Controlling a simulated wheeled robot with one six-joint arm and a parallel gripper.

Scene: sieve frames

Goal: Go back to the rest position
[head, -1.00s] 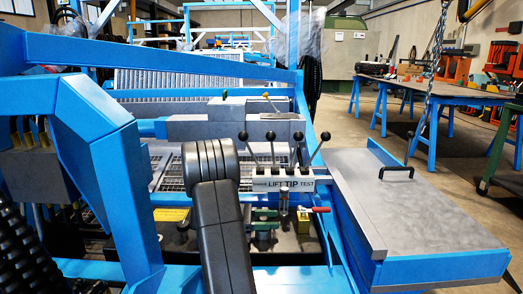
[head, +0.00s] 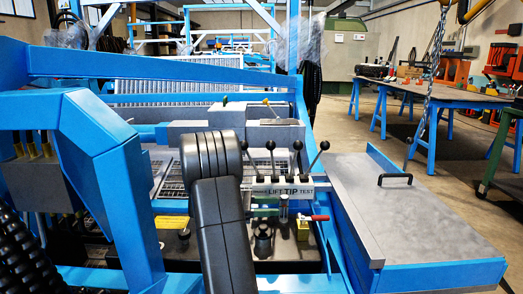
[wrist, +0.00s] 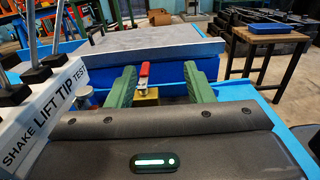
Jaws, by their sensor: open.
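My gripper (wrist: 161,75) shows in the wrist view with its two green fingers spread apart and nothing between them in its grasp. Beyond the gap is a red-handled valve (wrist: 144,75) on a yellow block (wrist: 147,92). In the head view my black arm rises in the front middle and hides most of my gripper; only a little green shows behind the lever panel's lower edge. The lever panel (head: 290,189), marked LIFT TIP TEST, stands just past my arm with several black-knobbed levers upright or leaning. The red valve handle (head: 306,218) is to its lower right.
A blue frame bar (head: 110,170) stands close at the left of my arm. A grey-topped blue cover (head: 430,220) with a black handle lies at the right. A dark round knob (head: 263,240) stands beside my arm. Open floor and a blue workbench (head: 440,94) lie farther right.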

